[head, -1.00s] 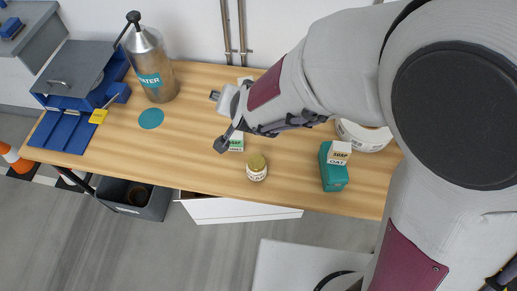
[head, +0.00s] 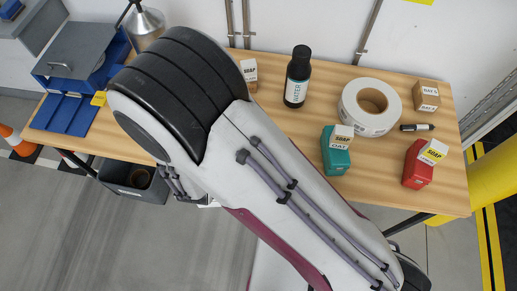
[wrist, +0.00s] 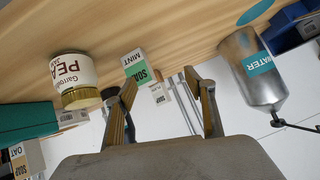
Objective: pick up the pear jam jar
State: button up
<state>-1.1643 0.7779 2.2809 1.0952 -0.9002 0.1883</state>
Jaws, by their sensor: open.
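The pear jam jar (wrist: 70,72) shows at the left of the wrist view, with a white label reading "PEA" and a gold lid. In that view the picture is turned, so its lid points down. My gripper (wrist: 166,92) is open in the wrist view, with nothing between its fingers. The jar lies to the left of the left finger, apart from it. In the head view my arm covers the place of the jar, and my gripper is hidden too.
A mint soap box (wrist: 136,66) is close to the jar. A metal water bottle (wrist: 258,75) is at the right of the wrist view.

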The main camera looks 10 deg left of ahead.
jog(key=s+d+f+t, duration=0.1)
jog(key=s, duration=0.1)
jog(key=s+d+f+n+t, duration=0.1)
jog(key=s+f, duration=0.1)
jog(key=s+d+f+n+t+h, duration=0.1)
jog(key=s+f+t, duration=0.1)
jog(key=shift+s, duration=0.1)
jog(key=d+t+h, duration=0.1)
jog(key=d, duration=0.1)
jog(key=s+d+r+m+t, duration=0.1)
jog(key=d, duration=0.2)
jog(key=s+d+r+t+h, duration=0.1)
jog(key=d, duration=0.1)
jog(key=shift+s+d+r+m+h, duration=0.1)
jog(key=shift+s+d+m+h, duration=0.1)
jog(key=shift+d+m+h, duration=0.1)
jog(key=shift+w, duration=0.1)
jog(key=shift+w+d, duration=0.15)
jog(key=shift+w, duration=1.05)
jog(key=shift+w, duration=0.15)
jog(key=shift+w+d+f, duration=0.15)
jog(key=shift+w+f, duration=0.05)
jog(key=shift+w, duration=0.5)
jog(key=shift+w+d+f, duration=0.15)
jog(key=shift+w, duration=1.6)
